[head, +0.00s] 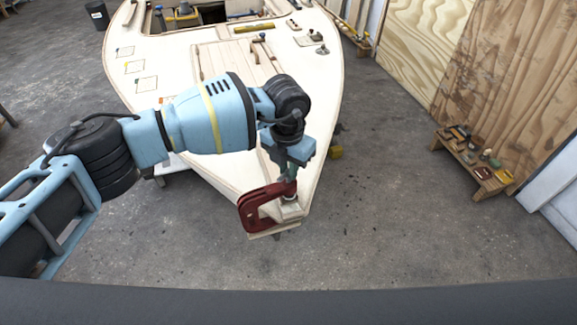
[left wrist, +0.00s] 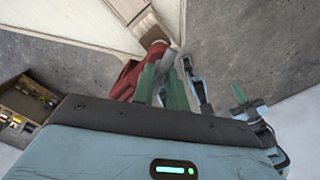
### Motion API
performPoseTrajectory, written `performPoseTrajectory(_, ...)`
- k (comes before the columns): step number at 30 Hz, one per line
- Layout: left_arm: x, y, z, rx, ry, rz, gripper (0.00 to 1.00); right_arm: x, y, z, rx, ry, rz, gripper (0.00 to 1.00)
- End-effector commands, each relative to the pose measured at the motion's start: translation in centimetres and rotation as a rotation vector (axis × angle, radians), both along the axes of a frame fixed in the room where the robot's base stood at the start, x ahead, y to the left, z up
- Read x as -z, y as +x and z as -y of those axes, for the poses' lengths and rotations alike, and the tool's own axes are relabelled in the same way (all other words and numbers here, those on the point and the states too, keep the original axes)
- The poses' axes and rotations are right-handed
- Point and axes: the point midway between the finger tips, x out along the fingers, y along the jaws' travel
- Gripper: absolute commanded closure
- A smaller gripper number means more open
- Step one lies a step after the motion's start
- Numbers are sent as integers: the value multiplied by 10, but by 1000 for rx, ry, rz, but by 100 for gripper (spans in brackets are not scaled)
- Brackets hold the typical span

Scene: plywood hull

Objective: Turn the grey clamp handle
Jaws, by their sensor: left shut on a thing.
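The red clamp (head: 258,206) sits over the bow tip of the plywood hull, and its red body also shows in the left wrist view (left wrist: 127,80). My left gripper (head: 288,178) comes down from above onto the clamp's upper end. Its green fingers (left wrist: 164,82) are shut on the grey clamp handle (left wrist: 166,62), which shows between them. The fingers hide most of the handle, so I cannot tell its angle. My right gripper is absent from the head view. Blue and green parts (left wrist: 250,108) at the right of the left wrist view may belong to it.
The pale hull deck (head: 215,175) runs back from the clamp, with tools and papers lying on it. A low wooden bench (head: 474,162) with several items stands at the right by plywood sheets (head: 500,70). The grey floor around the bow is clear.

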Motion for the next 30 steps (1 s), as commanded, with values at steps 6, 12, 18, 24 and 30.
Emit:
performPoseTrajectory(6,5,-2,-1,-4,3,-7,100,1,-1,0,0,1,-3,100)
performPoseTrajectory(12,5,-2,-1,-3,3,-8,80,1,-1,0,0,1,-3,100)
performPoseTrajectory(18,3,-1,0,-2,2,-5,60,1,-1,0,0,1,-2,100)
performPoseTrajectory(24,1,-1,0,-2,0,-2,60,0,-1,-1,0,1,-2,100)
performPoseTrajectory(30,-14,0,0,-1,-2,-1,60,2,-3,-1,0,1,-7,100)
